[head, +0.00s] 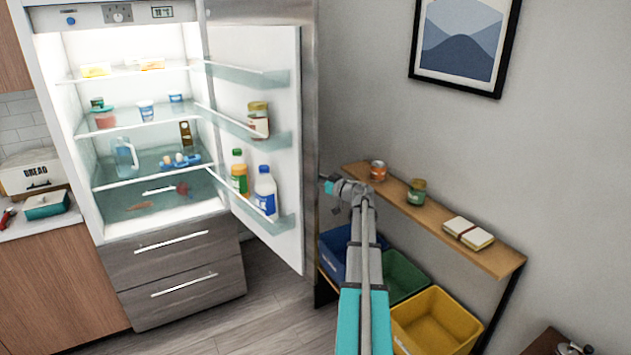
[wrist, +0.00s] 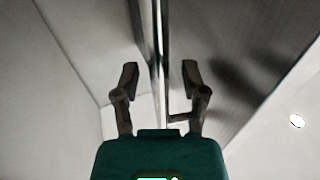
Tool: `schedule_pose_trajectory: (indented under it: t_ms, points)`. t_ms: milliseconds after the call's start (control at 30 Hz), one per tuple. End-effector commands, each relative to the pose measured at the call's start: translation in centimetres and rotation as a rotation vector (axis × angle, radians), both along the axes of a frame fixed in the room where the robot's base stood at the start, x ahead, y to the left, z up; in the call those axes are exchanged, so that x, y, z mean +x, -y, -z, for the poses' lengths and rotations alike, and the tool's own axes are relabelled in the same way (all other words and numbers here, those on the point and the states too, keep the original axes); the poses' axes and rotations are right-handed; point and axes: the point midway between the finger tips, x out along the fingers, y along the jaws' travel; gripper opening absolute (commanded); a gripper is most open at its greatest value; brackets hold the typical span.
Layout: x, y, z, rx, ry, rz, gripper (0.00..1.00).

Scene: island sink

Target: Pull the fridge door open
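The fridge door (head: 262,60) stands wide open in the head view, swung out to the right, its white inner side facing me. The lit fridge interior (head: 85,48) is fully exposed. My gripper is at the outer side of the door; its fingers are hidden behind the door in the head view. In the wrist view my gripper (wrist: 160,75) has its two dark fingers spread apart. A thin vertical metal bar (wrist: 157,40), apparently the door handle, runs between them with a gap on both sides. The steel door face (wrist: 235,70) appears to fill the right.
A wooden shelf (head: 400,205) with jars and a book stands along the right wall. Blue, green and yellow bins (head: 440,312) sit below it, close to my arm. Bottles stand in the door racks (head: 275,222). Floor (head: 262,310) is clear before the drawers.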

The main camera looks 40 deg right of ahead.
Motion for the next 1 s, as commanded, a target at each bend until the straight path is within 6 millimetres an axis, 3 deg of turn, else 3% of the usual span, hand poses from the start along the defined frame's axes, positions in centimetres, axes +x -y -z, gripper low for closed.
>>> schedule_pose_trajectory:
  t_ms: [467, 667, 1000]
  points:
    - [-0.8, 0.0, 0.0, 0.0, 0.0, 0.0, 0.57]
    - [-3.0, 0.2, 0.0, 0.0, 0.0, 0.002, 0.57]
    - [-8.3, 0.6, 0.0, 0.0, 0.0, 0.002, 0.57]
